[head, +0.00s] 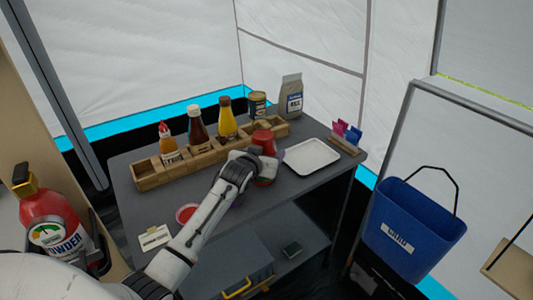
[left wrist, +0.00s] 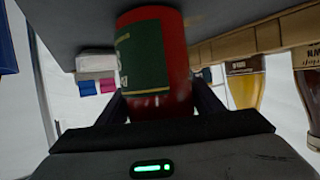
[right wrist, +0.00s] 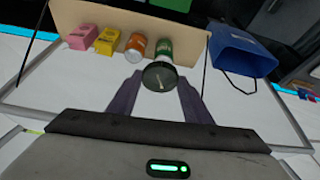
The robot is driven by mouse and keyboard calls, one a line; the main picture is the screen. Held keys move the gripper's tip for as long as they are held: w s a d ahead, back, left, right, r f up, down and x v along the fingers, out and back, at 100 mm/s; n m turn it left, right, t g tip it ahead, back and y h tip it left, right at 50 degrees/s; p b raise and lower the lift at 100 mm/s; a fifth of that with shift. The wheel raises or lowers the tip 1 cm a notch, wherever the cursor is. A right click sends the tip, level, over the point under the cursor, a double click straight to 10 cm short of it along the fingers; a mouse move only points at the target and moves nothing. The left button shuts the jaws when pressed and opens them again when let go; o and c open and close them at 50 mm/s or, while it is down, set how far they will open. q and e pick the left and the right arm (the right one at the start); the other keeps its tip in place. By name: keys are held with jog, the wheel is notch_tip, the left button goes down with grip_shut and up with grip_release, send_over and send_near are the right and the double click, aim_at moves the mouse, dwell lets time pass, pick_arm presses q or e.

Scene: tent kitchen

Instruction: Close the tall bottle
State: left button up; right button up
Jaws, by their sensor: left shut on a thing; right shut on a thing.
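A red container with a dark green label (left wrist: 146,60) is between the fingers of my left gripper (left wrist: 160,105), which is shut on it. In the head view this red container (head: 264,140) stands at or just above the grey table, in front of the wooden rack. Its lower part is partly hidden by my gripper (head: 262,168). I cannot tell whether its top is open. My right gripper (right wrist: 160,90) is shut on a dark round lid (right wrist: 158,76), seen face-on with a pale mark. The right gripper does not clearly show in the head view.
The wooden rack (head: 146,182) holds several sauce bottles, including a yellow one (head: 227,121). A white tray (head: 311,156) lies right of the red container. A red bowl (head: 187,213) is at the front. A blue bin (head: 415,225) hangs right.

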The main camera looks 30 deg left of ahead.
pick_arm(q)
jog(key=shift+w+r, duration=0.1)
jog(key=shift+r, duration=5.05)
pick_arm(e)
jog(key=shift+r, duration=0.25)
pick_arm(q)
jog(key=shift+r, duration=0.1)
